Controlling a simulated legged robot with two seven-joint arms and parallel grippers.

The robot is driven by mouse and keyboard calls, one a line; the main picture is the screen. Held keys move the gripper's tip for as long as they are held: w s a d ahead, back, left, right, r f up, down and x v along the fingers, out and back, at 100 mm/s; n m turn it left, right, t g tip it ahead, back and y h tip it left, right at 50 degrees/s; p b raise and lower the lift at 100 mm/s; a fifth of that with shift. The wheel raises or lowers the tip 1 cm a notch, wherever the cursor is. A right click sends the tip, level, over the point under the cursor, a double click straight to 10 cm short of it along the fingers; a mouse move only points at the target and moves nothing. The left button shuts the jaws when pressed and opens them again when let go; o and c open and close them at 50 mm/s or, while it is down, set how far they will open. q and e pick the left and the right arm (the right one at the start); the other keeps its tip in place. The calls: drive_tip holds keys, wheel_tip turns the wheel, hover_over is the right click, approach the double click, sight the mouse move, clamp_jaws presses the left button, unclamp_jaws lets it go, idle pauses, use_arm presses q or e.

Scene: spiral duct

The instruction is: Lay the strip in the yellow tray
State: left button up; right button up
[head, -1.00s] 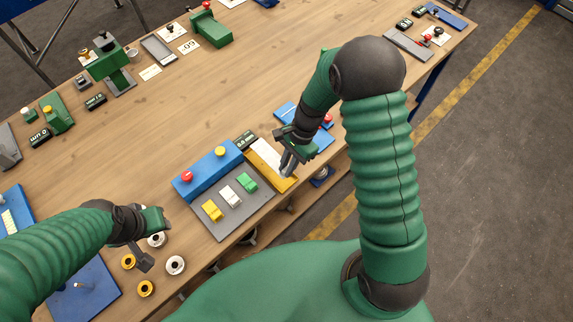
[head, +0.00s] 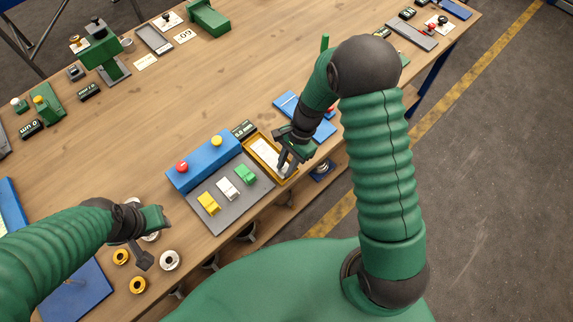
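The yellow tray (head: 249,146) stands beside the grey board near the table's front edge. A pale white strip (head: 265,153) shows inside its rim and appears to lie along the tray. My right gripper (head: 284,168) is over the tray's near right end. Its fingers look apart, and they hide part of the strip and tray there.
A grey board (head: 232,205) with yellow, white and green blocks lies left of the tray, with a blue box (head: 205,162) behind it. A blue plate (head: 290,104) is right of the tray. White and orange spools (head: 169,260) lie at front left. The middle of the table is clear.

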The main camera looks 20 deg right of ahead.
drive_tip(key=shift+s+a+f, duration=0.1)
drive_tip(key=shift+s+a, duration=0.05)
drive_tip(key=shift+s, duration=0.15)
drive_tip(key=shift+c, duration=0.9)
drive_tip(key=shift+o, duration=1)
